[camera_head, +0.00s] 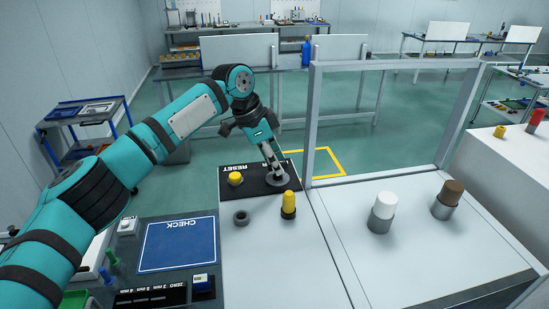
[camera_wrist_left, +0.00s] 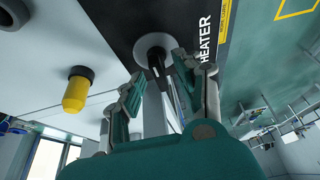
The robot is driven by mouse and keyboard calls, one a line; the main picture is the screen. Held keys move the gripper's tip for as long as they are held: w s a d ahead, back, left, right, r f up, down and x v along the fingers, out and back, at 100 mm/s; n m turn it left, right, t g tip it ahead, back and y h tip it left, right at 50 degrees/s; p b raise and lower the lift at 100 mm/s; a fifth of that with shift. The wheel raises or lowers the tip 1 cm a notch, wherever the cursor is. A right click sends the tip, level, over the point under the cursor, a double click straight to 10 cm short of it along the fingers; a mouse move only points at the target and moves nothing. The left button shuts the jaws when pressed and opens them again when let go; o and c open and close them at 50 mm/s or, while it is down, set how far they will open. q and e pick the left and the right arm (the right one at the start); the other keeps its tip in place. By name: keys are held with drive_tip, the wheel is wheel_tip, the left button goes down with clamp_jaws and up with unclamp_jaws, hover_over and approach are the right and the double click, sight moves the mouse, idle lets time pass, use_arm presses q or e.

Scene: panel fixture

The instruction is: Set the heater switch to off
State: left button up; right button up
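The heater switch shows in the left wrist view as a round grey disc (camera_wrist_left: 154,43) with a dark lever standing from it, on a black panel beside the label HEATER (camera_wrist_left: 204,38). In the head view its disc (camera_head: 278,181) is at the right end of the black panel (camera_head: 256,187). My left gripper (camera_head: 270,163) points down at the switch. In the left wrist view the two fingers of my left gripper (camera_wrist_left: 158,75) are apart, one on each side of the lever. I cannot tell whether they touch it. The switch's set position is unclear. My right gripper is not in view.
A yellow RESET button (camera_head: 235,178) is left of the switch. A grey frame (camera_head: 312,125) rises close on the right. White (camera_head: 384,205) and brown (camera_head: 453,192) topped cylinders stand farther right.

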use_arm(q)
drive_tip(key=shift+c, duration=0.3)
clamp_jaws()
drive_tip(key=shift+n, duration=0.4)
drive_tip(key=n+t, duration=0.1)
drive_tip(key=n, duration=0.2)
drive_tip(key=shift+s+d+r+n+t+y, duration=0.1)
drive_tip(key=shift+s+n+t+y, duration=0.05)
drive_tip(key=shift+n+t+y, duration=0.2)
drive_tip(key=n+t+y, duration=0.1)
drive_tip(key=n, duration=0.3)
drive_tip(key=shift+s+d, duration=0.15)
drive_tip(key=n+y, duration=0.1)
drive_tip(key=n, duration=0.1)
drive_tip(key=n+t+y, duration=0.1)
drive_tip(key=n, duration=0.2)
drive_tip(key=shift+d+n, duration=0.15)
drive_tip(key=shift+n, duration=0.2)
drive_tip(key=shift+d+r+n+y, duration=0.1)
drive_tip(key=shift+n+y, duration=0.75)
drive_tip(key=shift+n, duration=1.05)
